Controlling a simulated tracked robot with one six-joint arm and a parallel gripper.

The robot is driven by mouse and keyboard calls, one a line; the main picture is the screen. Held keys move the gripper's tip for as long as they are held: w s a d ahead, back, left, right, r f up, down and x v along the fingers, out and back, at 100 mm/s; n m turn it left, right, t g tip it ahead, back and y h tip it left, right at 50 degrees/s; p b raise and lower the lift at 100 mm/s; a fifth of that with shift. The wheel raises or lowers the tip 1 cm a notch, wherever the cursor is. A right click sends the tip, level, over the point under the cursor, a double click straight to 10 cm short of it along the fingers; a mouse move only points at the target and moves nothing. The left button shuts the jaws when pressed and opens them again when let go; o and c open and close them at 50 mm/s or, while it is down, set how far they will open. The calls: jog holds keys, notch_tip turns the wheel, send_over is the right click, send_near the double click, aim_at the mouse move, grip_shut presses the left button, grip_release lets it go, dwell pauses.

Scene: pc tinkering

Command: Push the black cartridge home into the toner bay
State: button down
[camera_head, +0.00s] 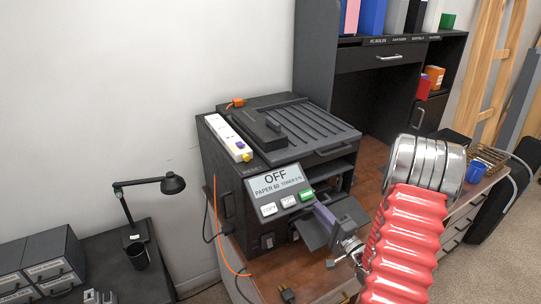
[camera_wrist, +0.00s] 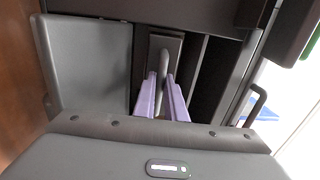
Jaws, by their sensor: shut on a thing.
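The copier (camera_head: 230,185) stands on the wooden bench, with its display (camera_head: 275,180) reading OFF, PAPER 60 and what looks like TONER 0%. Its front flap (camera_head: 313,236) is folded open; a grey panel beside the bay shows in the wrist view (camera_wrist: 90,65). My gripper (camera_head: 320,210) reaches in at the copier's front. In the wrist view, my purple fingers (camera_wrist: 160,88) are shut on the grey handle (camera_wrist: 164,62) of the black cartridge (camera_wrist: 176,45). The cartridge sits in the toner bay (camera_wrist: 190,75), upper end toward the housing. Its depth there is hard to tell.
A white power strip (camera_head: 228,138) lies on the copier's top left. An orange cable (camera_head: 218,220) hangs down the side to the bench. A loose black plug (camera_head: 288,294) lies at the front. A blue cup (camera_head: 476,171) and wire basket (camera_head: 488,156) stand at right.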

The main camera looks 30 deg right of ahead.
jog(key=shift+r, duration=0.7)
dwell(1.0)
jog(key=shift+w+a, duration=0.1)
jog(key=shift+w, duration=2.2)
dwell(0.4)
jog(key=c, duration=1.7)
grip_release()
jog(key=shift+c, duration=0.2)
jog(key=shift+f, duration=0.1)
jog(key=shift+c, duration=0.5)
jog(key=shift+s, duration=0.1)
jog(key=shift+s+f, duration=0.15)
jog(key=shift+s, duration=1.8)
jog(key=shift+s+f, duration=0.15)
jog(key=shift+s, duration=1.8)
jog(key=shift+s, duration=0.1)
jog(key=s+f, duration=0.1)
jog(key=s, duration=1.2)
jog(key=shift+s+d, duration=0.3)
